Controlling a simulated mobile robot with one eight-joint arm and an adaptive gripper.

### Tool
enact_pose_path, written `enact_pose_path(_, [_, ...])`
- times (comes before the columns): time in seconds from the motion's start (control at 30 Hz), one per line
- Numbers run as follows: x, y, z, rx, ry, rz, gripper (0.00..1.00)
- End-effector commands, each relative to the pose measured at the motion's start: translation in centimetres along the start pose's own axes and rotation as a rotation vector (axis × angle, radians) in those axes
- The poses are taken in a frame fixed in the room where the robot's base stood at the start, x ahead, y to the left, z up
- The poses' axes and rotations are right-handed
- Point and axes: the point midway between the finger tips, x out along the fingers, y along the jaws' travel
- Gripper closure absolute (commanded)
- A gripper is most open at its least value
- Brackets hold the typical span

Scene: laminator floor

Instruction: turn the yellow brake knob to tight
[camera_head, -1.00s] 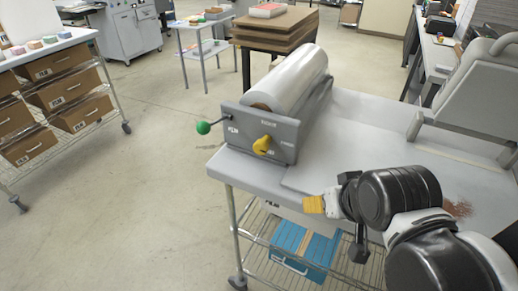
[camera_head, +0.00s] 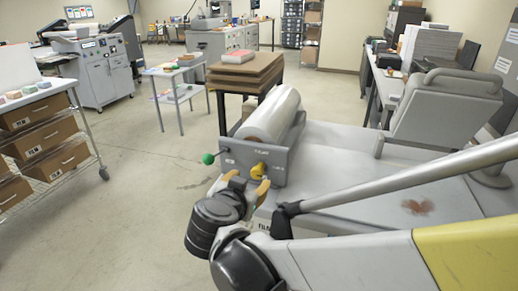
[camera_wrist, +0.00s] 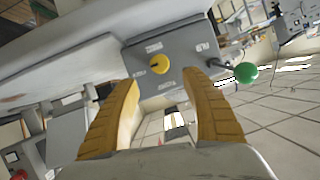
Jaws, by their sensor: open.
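The yellow brake knob (camera_head: 258,172) is on the grey front plate of the film roll holder, at the table's left end. In the wrist view the knob (camera_wrist: 159,64) is ahead of the fingers, between them and a little above their tips. My gripper (camera_head: 247,183) is open and empty, just in front of the plate, with its yellow-padded fingers (camera_wrist: 167,95) apart. It does not appear to touch the knob. A green ball-ended lever (camera_head: 208,159) sticks out from the plate's left side. The plate's lettering is too small to read.
A white film roll (camera_head: 272,115) lies behind the plate (camera_head: 236,153). The grey table (camera_head: 340,150) extends right to a grey machine (camera_head: 445,105). A wire shelf with brown boxes (camera_head: 45,165) stands left, with open floor between.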

Motion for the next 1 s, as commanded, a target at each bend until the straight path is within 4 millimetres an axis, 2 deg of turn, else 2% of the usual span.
enact_pose_path(0.2, [4.6,0.2,0.2,0.001,-0.001,0.004,0.45])
enact_pose_path(0.4, [7.9,0.2,0.2,-0.001,-0.001,0.003,0.45])
enact_pose_path(0.6, [9.3,0.1,0.1,0.0,-0.002,0.001,0.45])
enact_pose_path(0.87, [9.3,0.1,0.0,-0.001,-0.002,0.001,0.45])
enact_pose_path(1.0, [9.3,0.1,0.0,-0.001,-0.002,0.001,0.86])
